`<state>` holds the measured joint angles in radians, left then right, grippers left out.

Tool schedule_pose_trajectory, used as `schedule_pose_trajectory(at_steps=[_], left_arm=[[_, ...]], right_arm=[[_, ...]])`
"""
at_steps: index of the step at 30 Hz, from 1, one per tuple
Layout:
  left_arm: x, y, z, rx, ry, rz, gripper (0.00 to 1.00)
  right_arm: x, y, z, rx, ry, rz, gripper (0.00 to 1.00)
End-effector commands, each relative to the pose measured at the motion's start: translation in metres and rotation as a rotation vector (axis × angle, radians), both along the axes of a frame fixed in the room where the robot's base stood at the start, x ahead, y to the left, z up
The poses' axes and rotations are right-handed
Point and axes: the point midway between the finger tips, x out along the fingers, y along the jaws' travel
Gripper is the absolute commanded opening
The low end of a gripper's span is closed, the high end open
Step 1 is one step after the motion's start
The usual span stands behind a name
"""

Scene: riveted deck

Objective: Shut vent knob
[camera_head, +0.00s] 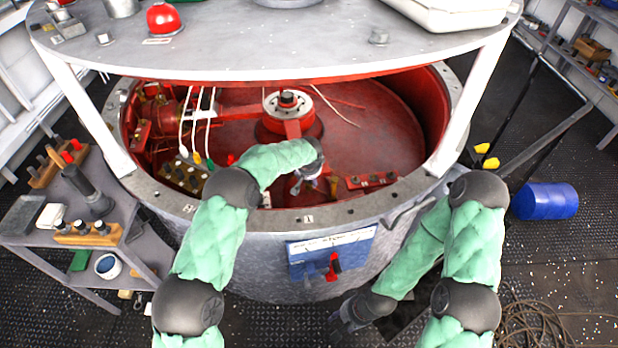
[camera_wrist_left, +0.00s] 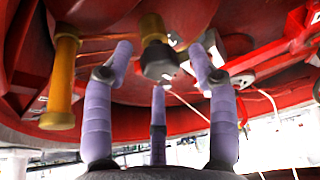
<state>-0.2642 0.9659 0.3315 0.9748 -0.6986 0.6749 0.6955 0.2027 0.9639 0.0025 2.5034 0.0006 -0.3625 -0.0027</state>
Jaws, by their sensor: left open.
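My left gripper (camera_head: 308,182) reaches over the drum's near rim into the red interior. In the left wrist view its lavender fingers (camera_wrist_left: 160,64) are spread open. A brass stem with a dark faceted end (camera_wrist_left: 158,58) shows between and beyond the fingertips; I see no clear contact. It may be the vent knob, but no label shows there. A yellow-brass cylinder (camera_wrist_left: 62,85) hangs to the left of the fingers. In the head view, the area under the left gripper is partly hidden by the hand. My right gripper (camera_head: 345,316) is low in front of the drum, dark and partly hidden; its fingers are unclear.
The drum's grey rim (camera_head: 270,220) surrounds the red interior, with a white-legged table top (camera_head: 270,45) above. White cables (camera_head: 197,125) hang inside at left. A blue panel (camera_head: 310,258) with a red handle (camera_head: 333,266) is on the drum's front. A side shelf (camera_head: 125,235) stands left.

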Motion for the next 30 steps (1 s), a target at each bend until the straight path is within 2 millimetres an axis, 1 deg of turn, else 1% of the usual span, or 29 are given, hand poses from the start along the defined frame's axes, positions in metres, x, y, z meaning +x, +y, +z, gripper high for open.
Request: schedule_pose_trajectory(at_steps=[3,11,14,15,17,25,30], left_arm=[[0.0017,-0.0001,-0.0048,0.000,0.000,0.000,0.58],[0.0021,0.0000,-0.0051,0.000,0.000,0.000,0.58],[0.0020,0.0000,-0.0051,0.000,0.000,0.000,0.33],[0.0020,0.0000,-0.0051,0.000,0.000,0.000,0.21],[0.0021,0.0001,-0.0050,0.000,0.000,0.000,0.05],[0.0025,0.0008,-0.0044,0.000,-0.001,-0.010,0.04],[0.0028,0.0017,-0.0036,-0.001,-0.002,-0.057,0.04]], right_arm=[[0.0001,0.0000,-0.0009,0.000,0.000,0.000,0.40],[0.0002,0.0000,-0.0007,0.000,0.000,0.000,0.40],[0.0002,0.0000,-0.0007,0.000,0.000,0.000,0.40],[0.0002,0.0000,-0.0007,0.000,0.000,0.000,0.40],[0.0002,0.0000,-0.0007,0.000,0.000,0.000,0.40],[0.0001,0.0000,0.0000,0.000,0.000,0.000,0.40],[0.0001,0.0000,0.0032,0.000,0.000,0.000,0.40]])
